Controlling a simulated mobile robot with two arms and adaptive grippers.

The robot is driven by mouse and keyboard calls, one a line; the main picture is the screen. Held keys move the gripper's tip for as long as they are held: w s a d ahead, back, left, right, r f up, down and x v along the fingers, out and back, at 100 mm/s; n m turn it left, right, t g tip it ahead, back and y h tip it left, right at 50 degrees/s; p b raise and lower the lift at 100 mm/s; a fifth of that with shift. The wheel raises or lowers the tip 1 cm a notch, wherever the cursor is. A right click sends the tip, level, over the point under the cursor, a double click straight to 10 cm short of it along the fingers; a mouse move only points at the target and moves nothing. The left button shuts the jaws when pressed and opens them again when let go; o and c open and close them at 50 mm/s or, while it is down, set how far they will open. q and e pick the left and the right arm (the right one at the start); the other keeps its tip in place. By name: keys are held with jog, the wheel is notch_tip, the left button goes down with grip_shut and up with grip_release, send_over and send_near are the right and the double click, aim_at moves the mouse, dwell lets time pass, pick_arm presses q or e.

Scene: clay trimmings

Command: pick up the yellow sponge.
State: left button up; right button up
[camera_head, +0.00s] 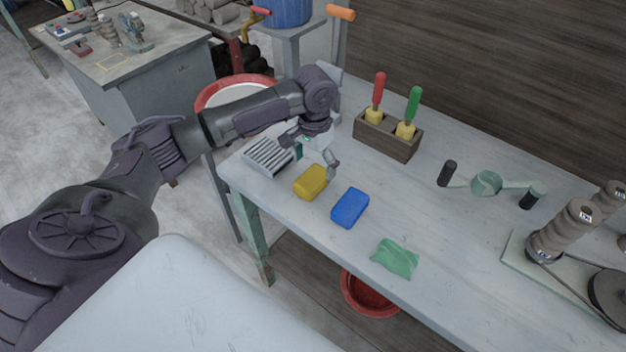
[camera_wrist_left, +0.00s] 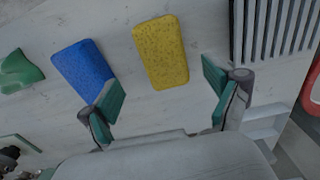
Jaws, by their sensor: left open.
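The yellow sponge (camera_head: 311,182) lies flat on the workbench near its left end, between a slatted grey rack and a blue sponge. In the left wrist view the yellow sponge (camera_wrist_left: 162,52) lies ahead of my fingers, roughly between their lines. My left gripper (camera_head: 318,153) is just behind and above the yellow sponge in the head view. Its two green-padded fingers (camera_wrist_left: 163,105) are spread wide with nothing between them. The fingers look apart from the sponge. My right gripper does not show.
The blue sponge (camera_head: 349,208) lies close on the right, partly behind one finger in the wrist view. The slatted rack (camera_head: 267,157) is close on the left. A green cloth (camera_head: 396,258) lies farther right. A wooden tool holder (camera_head: 386,137) stands behind. The bench (camera_head: 440,225) is clear mid-right.

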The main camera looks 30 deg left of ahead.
aim_at(312, 177)
pick_arm(q)
jog(key=shift+s+a+f, duration=0.1)
jog(key=shift+f, duration=0.45)
jog(key=f, duration=0.1)
jog(key=f+p, duration=0.1)
jog(key=f, duration=0.1)
jog(key=shift+a+f, duration=0.2)
jog(key=shift+f, duration=0.45)
jog(key=shift+c, duration=0.3)
jog(key=c, duration=0.8)
jog(key=shift+c, duration=0.8)
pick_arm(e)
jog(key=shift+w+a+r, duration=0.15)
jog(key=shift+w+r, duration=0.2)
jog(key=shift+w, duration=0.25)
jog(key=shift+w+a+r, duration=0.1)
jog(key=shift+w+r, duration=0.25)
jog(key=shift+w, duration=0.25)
